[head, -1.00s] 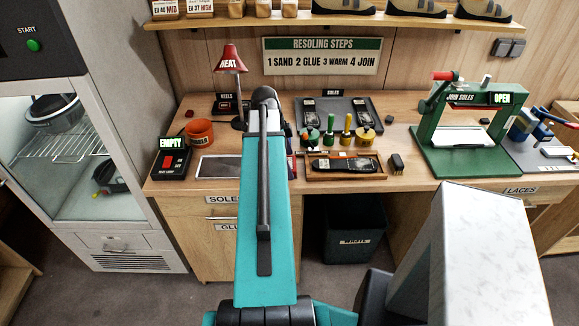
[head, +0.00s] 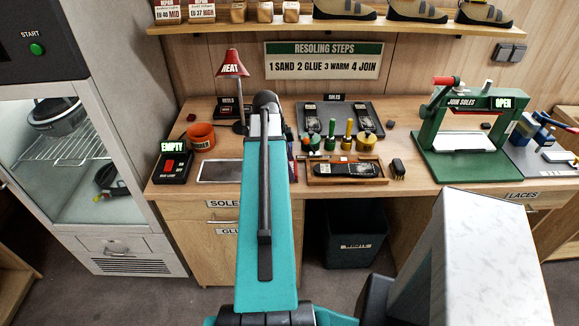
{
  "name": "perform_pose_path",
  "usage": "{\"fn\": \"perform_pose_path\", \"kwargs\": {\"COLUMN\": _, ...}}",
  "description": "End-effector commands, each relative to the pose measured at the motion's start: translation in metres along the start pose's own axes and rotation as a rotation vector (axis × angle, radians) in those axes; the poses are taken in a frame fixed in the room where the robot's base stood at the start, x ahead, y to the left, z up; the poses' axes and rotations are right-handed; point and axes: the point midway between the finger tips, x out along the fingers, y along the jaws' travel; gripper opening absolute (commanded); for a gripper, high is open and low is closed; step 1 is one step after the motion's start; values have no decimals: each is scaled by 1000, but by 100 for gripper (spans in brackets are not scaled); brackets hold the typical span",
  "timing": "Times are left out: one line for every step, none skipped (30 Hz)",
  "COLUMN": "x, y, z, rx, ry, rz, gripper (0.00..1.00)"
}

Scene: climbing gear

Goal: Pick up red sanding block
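I cannot pick out the red sanding block for certain. A thin reddish strip (head: 292,170) shows at the right edge of my teal arm, on the bench beside the wooden tray, mostly covered by the arm. It is too small to name.
The workbench (head: 425,178) holds a heat lamp (head: 232,66), an orange pot (head: 201,136), a black EMPTY box (head: 174,164), a wooden tray (head: 320,180) with a dark sole, a brush (head: 398,169), bottles and a green press (head: 470,165). A bin (head: 355,240) stands below.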

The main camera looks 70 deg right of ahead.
Motion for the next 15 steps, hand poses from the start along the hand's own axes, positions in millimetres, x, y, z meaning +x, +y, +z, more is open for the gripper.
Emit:
{"fn": "perform_pose_path", "kwargs": {"x": -2, "y": 0, "z": 0, "rx": 0, "ry": 0, "rz": 0, "gripper": 43}}
{"fn": "perform_pose_path", "kwargs": {"x": -3, "y": 0, "z": 0, "rx": -1, "ry": 0, "rz": 0, "gripper": 43}}
{"fn": "perform_pose_path", "kwargs": {"x": -5, "y": 0, "z": -1, "rx": -1, "ry": 0, "rz": -1, "gripper": 43}}
{"fn": "perform_pose_path", "kwargs": {"x": -7, "y": 0, "z": -1, "rx": -1, "ry": 0, "rz": -1, "gripper": 43}}
{"fn": "perform_pose_path", "kwargs": {"x": -9, "y": 0, "z": -1, "rx": -2, "ry": 0, "rz": -1, "gripper": 43}}
{"fn": "perform_pose_path", "kwargs": {"x": -12, "y": 0, "z": -2, "rx": -2, "ry": 0, "rz": -1, "gripper": 43}}
{"fn": "perform_pose_path", "kwargs": {"x": -14, "y": 0, "z": -2, "rx": -3, "ry": 0, "rz": -1, "gripper": 43}}
{"fn": "perform_pose_path", "kwargs": {"x": -17, "y": 0, "z": -2, "rx": -3, "ry": 0, "rz": -2, "gripper": 43}}
{"fn": "perform_pose_path", "kwargs": {"x": -21, "y": 0, "z": -3, "rx": -4, "ry": 0, "rz": -2, "gripper": 43}}
{"fn": "perform_pose_path", "kwargs": {"x": -23, "y": 0, "z": -4, "rx": -4, "ry": 0, "rz": -2, "gripper": 43}}
{"fn": "perform_pose_path", "kwargs": {"x": -26, "y": 0, "z": -4, "rx": -4, "ry": 0, "rz": -2, "gripper": 43}}
{"fn": "perform_pose_path", "kwargs": {"x": -30, "y": 0, "z": -5, "rx": -5, "ry": 0, "rz": -2, "gripper": 43}}
{"fn": "perform_pose_path", "kwargs": {"x": -33, "y": 0, "z": -6, "rx": -5, "ry": 0, "rz": -3, "gripper": 43}}
{"fn": "perform_pose_path", "kwargs": {"x": -36, "y": 0, "z": -6, "rx": -6, "ry": 0, "rz": -3, "gripper": 43}}
{"fn": "perform_pose_path", "kwargs": {"x": -39, "y": 1, "z": -6, "rx": -7, "ry": 0, "rz": -3, "gripper": 43}}
